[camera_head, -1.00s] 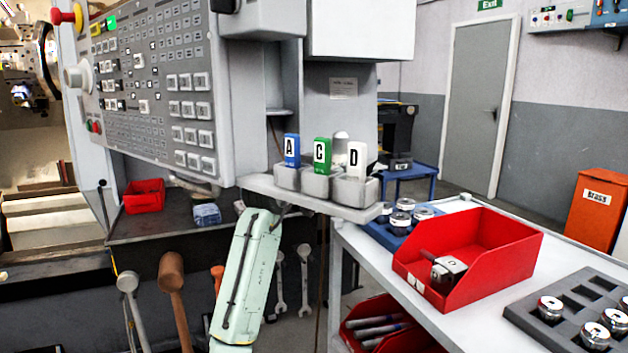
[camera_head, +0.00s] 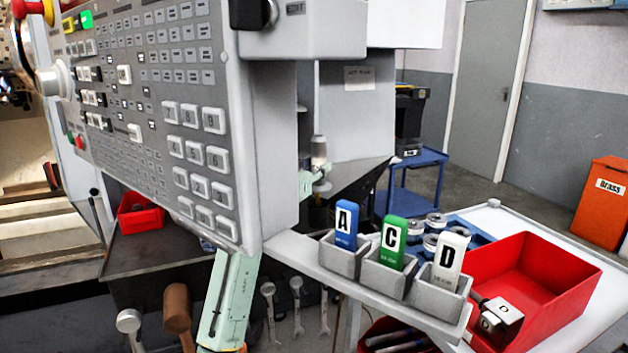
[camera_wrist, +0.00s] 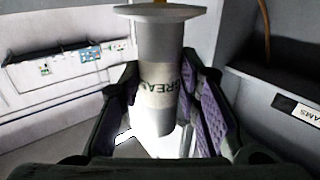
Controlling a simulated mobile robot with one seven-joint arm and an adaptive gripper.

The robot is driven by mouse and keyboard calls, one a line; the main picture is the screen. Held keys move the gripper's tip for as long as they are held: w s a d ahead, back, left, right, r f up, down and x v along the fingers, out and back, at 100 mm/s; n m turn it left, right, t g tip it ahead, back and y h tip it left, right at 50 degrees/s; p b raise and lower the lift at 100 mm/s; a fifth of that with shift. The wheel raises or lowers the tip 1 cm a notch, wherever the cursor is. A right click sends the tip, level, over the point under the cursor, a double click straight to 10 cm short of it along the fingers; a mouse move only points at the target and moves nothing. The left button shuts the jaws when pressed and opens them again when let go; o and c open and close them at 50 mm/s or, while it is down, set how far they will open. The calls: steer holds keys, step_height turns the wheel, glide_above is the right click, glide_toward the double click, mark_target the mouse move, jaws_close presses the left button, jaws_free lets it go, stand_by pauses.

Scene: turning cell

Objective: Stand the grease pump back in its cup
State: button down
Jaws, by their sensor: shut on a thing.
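The grease pump (camera_wrist: 165,70) is a pale grey cylinder with a wide flange and dark lettering, only partly readable. In the wrist view it stands between the dark, purple-padded fingers of my gripper (camera_wrist: 160,100), which is shut on it. In the head view a small grey and pale cylinder (camera_head: 319,150) shows beside the panel edge, just above a mint-green part of my arm; it looks like the pump, but the fingers are too small to make out. I cannot pick out the pump's empty cup in either view.
The control panel (camera_head: 140,120) fills the left. A red bin (camera_head: 570,285) stands on the trolley at right.

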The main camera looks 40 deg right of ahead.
mark_target(315, 183)
steer(key=shift+s+f+p, duration=0.15)
steer(key=shift+f+p, duration=0.2)
steer(key=shift+f, duration=1.45)
steer(key=shift+f, duration=0.1)
steer(key=shift+f, duration=0.15)
steer(key=c, duration=1.2)
jaws_free()
steer(key=shift+r, duration=0.25)
steer(key=shift+a+f, duration=0.15)
steer(key=shift+a, duration=0.15)
steer(key=b+v, duration=0.4)
steer(key=v, duration=0.7)
steer(key=shift+s, duration=0.2)
steer(key=shift+a, duration=0.15)
